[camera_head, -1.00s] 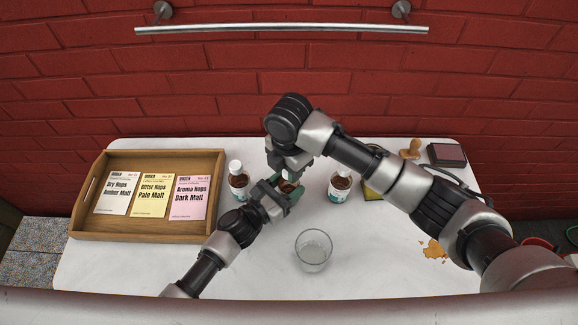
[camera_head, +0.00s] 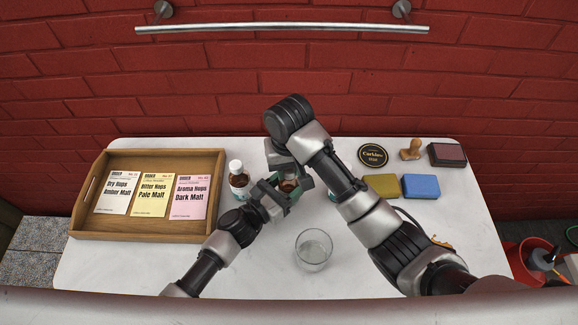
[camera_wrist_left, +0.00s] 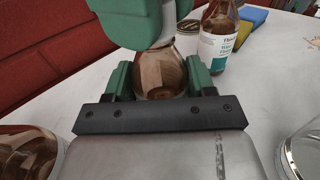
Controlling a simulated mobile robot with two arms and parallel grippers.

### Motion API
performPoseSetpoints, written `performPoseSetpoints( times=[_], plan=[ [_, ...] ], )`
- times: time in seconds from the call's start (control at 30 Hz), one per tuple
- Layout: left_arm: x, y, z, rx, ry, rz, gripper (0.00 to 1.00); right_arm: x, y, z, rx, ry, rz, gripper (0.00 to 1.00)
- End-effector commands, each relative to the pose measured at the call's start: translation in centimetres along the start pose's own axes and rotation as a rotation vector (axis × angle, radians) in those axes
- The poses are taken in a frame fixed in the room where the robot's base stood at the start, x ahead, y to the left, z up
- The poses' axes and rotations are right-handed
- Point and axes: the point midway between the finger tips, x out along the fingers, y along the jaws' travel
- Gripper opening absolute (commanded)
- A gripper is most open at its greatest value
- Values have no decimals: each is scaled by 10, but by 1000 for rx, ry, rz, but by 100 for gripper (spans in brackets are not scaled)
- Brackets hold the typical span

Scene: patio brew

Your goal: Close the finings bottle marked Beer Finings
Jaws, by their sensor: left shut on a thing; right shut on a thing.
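My left gripper (camera_head: 285,196) is shut around a brown glass bottle (camera_head: 289,186), which stands between its green fingers. The bottle (camera_wrist_left: 160,76) also shows in the left wrist view; its label is not readable there. My right gripper (camera_head: 283,164) is directly above the bottle's top, pointing down and shut. Its green fingers (camera_wrist_left: 140,20) hide the bottle's mouth, and what they grip cannot be made out. Another brown bottle, with a white cap (camera_head: 235,166), stands to the left. A third brown bottle (camera_wrist_left: 216,40) with a white and teal label stands beyond the held one.
A wooden tray (camera_head: 140,235) with order cards stands at the left. An empty glass (camera_head: 314,252) stands in front of the grippers. A round black coaster (camera_head: 373,155), a stamp (camera_head: 411,149), a dark pad (camera_head: 447,154), and yellow (camera_head: 382,186) and blue (camera_head: 421,186) sponges lie at the right.

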Motion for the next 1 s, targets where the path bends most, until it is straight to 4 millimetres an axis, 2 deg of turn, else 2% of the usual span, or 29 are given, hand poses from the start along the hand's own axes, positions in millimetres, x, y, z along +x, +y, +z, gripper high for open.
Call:
performPoseSetpoints(
  times=[0.03,0.07,0.23,0.57,0.67,1.0],
  plan=[
    [0,-1,0,0,0,-2,0,-1,0,-1,-1,3,0,3],
    [0,-1,0,0,0,-2,0,-1,0,-1,-2,3,0,36],
    [0,-1,0,0,0,-1,0,-1,0,-1,-4,3,0,61],
    [0,0,0,0,0,-1,0,-4,0,-1,-7,5,0,61],
    [0,0,0,-1,0,-1,0,-15,0,-2,-6,8,-1,61],
    [0,0,0,0,0,0,0,-70,2,-2,-6,10,5,61]
  ],
)
